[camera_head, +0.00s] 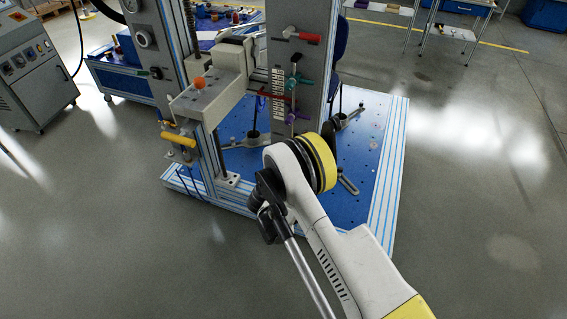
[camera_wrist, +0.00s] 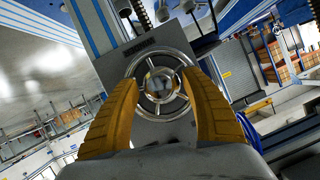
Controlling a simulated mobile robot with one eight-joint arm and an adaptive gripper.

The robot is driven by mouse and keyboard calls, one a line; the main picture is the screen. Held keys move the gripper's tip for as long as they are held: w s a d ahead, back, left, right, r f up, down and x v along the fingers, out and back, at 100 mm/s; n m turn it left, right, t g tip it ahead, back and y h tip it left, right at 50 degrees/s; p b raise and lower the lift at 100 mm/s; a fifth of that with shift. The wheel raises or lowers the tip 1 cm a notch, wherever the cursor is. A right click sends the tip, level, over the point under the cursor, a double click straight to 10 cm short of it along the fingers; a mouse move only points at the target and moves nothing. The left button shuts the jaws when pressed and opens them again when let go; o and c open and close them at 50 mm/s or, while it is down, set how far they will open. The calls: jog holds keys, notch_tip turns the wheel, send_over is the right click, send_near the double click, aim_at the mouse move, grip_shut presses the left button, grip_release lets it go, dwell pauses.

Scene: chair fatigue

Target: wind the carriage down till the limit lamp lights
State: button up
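A silver spoked handwheel (camera_wrist: 161,86) on a grey plate is in the middle of the wrist view. My gripper (camera_wrist: 159,76) has its two yellow fingers spread wide, one on each side of the wheel. I cannot tell whether they touch its rim. In the head view a grey carriage-like block (camera_head: 212,100) with an orange ball (camera_head: 200,84) on top sits by the rig's left column. I cannot tell whether the ball is the lamp or a knob. My arm hides my gripper and the wheel in the head view.
The rig stands on a blue perforated bed (camera_head: 358,165) with clamps. Red handle (camera_head: 303,37), green handle (camera_head: 298,81) and purple handle (camera_head: 292,118) stick out from the right column. A yellow handle (camera_head: 178,139) hangs low left. The floor right of the bed is clear.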

jog(key=c, duration=1.2)
jog(key=shift+o, duration=0.2)
jog(key=n+h, duration=0.2)
jog(key=n, duration=0.1)
jog(key=shift+g, duration=0.4)
jog(key=n+h, duration=0.2)
jog(key=n, duration=0.1)
jog(key=shift+r, duration=0.1)
jog(key=o, duration=1.2)
jog(key=shift+d, duration=0.1)
